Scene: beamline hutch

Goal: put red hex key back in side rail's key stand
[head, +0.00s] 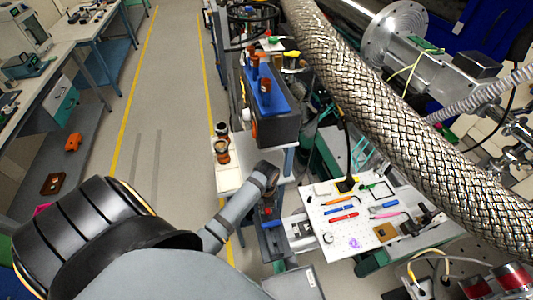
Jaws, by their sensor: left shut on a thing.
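My left arm comes in from the bottom left, and its wrist bends down beside the white pegboard-like plate. My left gripper (268,203) is small and dark here, seen from above, and is shut. A small red spot (268,211) shows at its fingertips; I take it for the red hex key, though its shape is too small to make out. A dark blue narrow piece (270,226) lies just below the fingertips; I cannot tell whether it is the side rail's key stand or whether the key touches it. My right gripper is not in view.
The white perforated plate (318,212) to the right holds red, blue and orange tools and a pink one. A thick braided hose (390,120) crosses above it. A dark box with a blue top (265,100) stands behind the gripper. The floor aisle (170,90) on the left is clear.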

